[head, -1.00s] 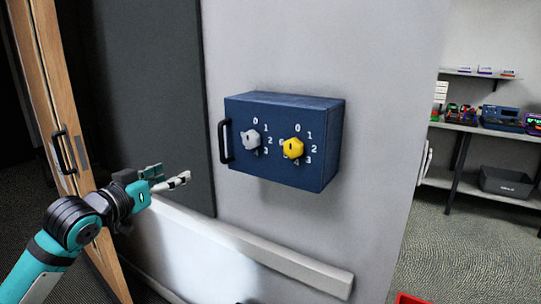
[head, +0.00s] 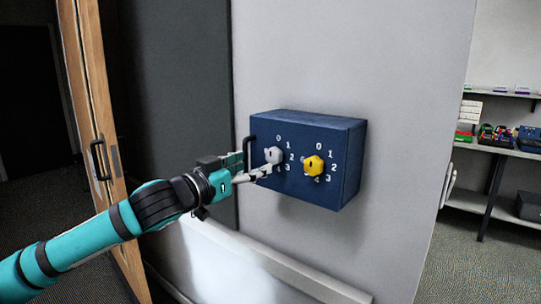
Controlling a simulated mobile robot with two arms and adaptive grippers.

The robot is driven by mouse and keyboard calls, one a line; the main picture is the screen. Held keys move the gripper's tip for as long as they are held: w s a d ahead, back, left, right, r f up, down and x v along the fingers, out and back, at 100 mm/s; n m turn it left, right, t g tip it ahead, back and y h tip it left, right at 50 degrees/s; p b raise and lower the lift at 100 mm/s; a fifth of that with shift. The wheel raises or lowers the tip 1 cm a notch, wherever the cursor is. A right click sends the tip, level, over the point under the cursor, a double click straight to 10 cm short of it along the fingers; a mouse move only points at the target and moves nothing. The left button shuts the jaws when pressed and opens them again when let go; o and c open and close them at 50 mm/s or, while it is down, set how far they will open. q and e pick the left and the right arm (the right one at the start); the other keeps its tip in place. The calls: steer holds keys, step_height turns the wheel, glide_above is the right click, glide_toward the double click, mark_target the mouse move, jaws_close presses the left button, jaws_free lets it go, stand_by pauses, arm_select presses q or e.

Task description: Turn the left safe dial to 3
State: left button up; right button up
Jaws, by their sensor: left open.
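A blue safe (head: 345,180) is fixed to the grey wall, with a black handle on its left edge. Its left dial (head: 273,155) is a grey knob and its right dial (head: 313,165) is a yellow knob. White numbers stand around each dial; some on the left side are hidden. I cannot tell for sure which number the left dial points to. My left gripper (head: 257,161) is open, with its fingers at the safe's left front, close beside the grey dial. Whether a finger touches the dial is not clear. My right gripper is not in view.
A white ledge (head: 290,272) runs along the wall below the safe. A wooden door (head: 98,140) with a black handle stands at the left. Shelves (head: 495,145) with several items are beyond the wall at the right.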

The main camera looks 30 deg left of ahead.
mark_target(271, 157)
arm_select(q)
steer(key=shift+w+r+p, duration=0.2)
steer(key=shift+w+p, duration=0.4)
steer(key=shift+w, duration=0.1)
steer(key=shift+w+r+p, duration=0.2)
steer(key=shift+w+p, duration=0.35)
steer(key=shift+w, duration=0.1)
steer(key=w+p, duration=0.2)
steer(key=w, duration=0.1)
steer(key=shift+w+d+f, duration=0.15)
steer(key=shift+w, duration=0.1)
steer(key=shift+w+d+f+p, duration=0.2)
steer(key=shift+w+p, duration=0.1)
steer(key=shift+w, duration=0.35)
steer(key=shift+c, duration=0.2)
steer(key=c, duration=1.1)
